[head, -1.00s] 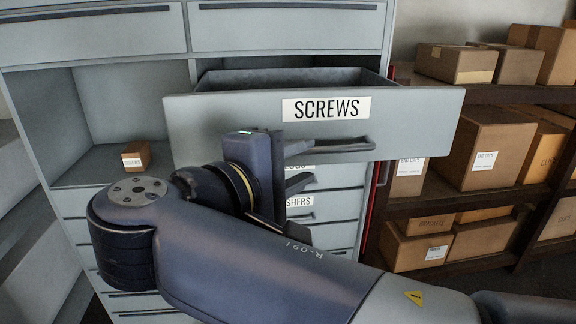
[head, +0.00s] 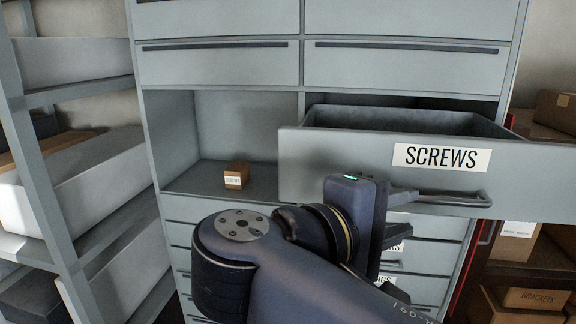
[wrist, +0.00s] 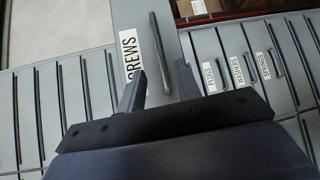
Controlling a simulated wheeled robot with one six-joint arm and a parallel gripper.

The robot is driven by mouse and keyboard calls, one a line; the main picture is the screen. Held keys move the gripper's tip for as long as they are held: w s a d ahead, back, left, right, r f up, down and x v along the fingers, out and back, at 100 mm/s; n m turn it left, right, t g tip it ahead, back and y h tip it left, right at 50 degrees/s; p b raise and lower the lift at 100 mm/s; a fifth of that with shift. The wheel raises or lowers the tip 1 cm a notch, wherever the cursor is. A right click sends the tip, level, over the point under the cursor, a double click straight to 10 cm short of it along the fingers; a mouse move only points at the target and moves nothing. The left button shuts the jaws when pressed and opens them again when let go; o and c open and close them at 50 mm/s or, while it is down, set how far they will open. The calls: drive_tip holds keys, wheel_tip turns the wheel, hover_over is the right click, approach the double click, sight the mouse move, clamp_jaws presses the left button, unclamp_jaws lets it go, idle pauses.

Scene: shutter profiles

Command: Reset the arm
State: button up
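My gripper (wrist: 160,85) shows in the wrist view with its two dark fingers spread apart and nothing between them. In the head view my arm reaches in from the lower right, and the gripper's body stands in front of the cabinet. The open drawer labelled SCREWS (head: 330,165) juts out of the grey cabinet behind and above the gripper. Its handle (head: 455,198) is close to the gripper; in the wrist view the handle (wrist: 161,55) lies beyond the fingers. I cannot tell whether they touch.
A small brown box (head: 236,176) with a label sits in the open cubby left of the drawer. Closed drawers fill the cabinet above and below. A shelf with pale bins (head: 85,185) stands at the left, and a rack with cardboard boxes (head: 525,300) at the right.

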sight(438, 203)
drive_tip(key=shift+x, duration=5.2)
drive_tip(key=shift+r, duration=0.1)
